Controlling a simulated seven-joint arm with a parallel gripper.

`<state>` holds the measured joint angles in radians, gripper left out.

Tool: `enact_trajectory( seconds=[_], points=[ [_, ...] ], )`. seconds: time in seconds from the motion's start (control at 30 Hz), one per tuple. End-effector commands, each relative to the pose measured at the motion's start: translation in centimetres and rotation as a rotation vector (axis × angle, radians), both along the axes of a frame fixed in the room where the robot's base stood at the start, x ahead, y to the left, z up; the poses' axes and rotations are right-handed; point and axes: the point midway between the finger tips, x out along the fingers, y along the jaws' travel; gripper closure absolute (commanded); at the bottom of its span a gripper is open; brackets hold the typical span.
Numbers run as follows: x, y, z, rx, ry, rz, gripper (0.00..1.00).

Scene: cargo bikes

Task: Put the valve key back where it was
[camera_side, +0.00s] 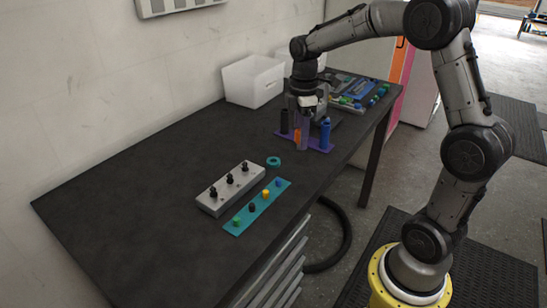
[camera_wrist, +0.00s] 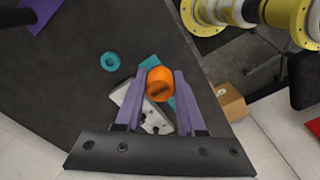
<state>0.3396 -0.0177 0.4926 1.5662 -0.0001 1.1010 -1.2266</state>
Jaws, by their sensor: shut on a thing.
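My gripper (camera_side: 304,146) is shut on the orange valve key (camera_wrist: 160,82). The key's round end, with a dark slot, shows between the purple fingers in the wrist view. In the side view a little of its orange side (camera_side: 298,136) shows at the fingers. There my gripper appears at the purple stand (camera_side: 319,147), between a black cylinder (camera_side: 284,121) and a blue cylinder (camera_side: 325,131). I cannot tell whether the key touches the stand. A purple corner (camera_wrist: 40,8) shows at the upper left of the wrist view.
A grey block (camera_side: 230,188) with black valves lies beside a teal strip (camera_side: 240,219) of coloured caps. A teal ring (camera_side: 273,161) lies nearby. A white bin (camera_side: 252,81) stands by the wall, and a tray of parts (camera_side: 355,92) lies farther back. The table's left part is clear.

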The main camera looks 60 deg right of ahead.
Motion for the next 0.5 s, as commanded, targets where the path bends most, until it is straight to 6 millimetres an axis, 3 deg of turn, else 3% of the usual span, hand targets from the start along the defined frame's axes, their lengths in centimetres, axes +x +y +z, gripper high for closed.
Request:
enact_trajectory(
  seconds=[0.3, 0.5],
  points=[
    [6.7, -2.3, -3.2, 0.000, 0.001, 0.002, 1.00],
    [9.3, -3.2, -6.7, 0.000, 0.002, 0.002, 1.00]
  ],
)
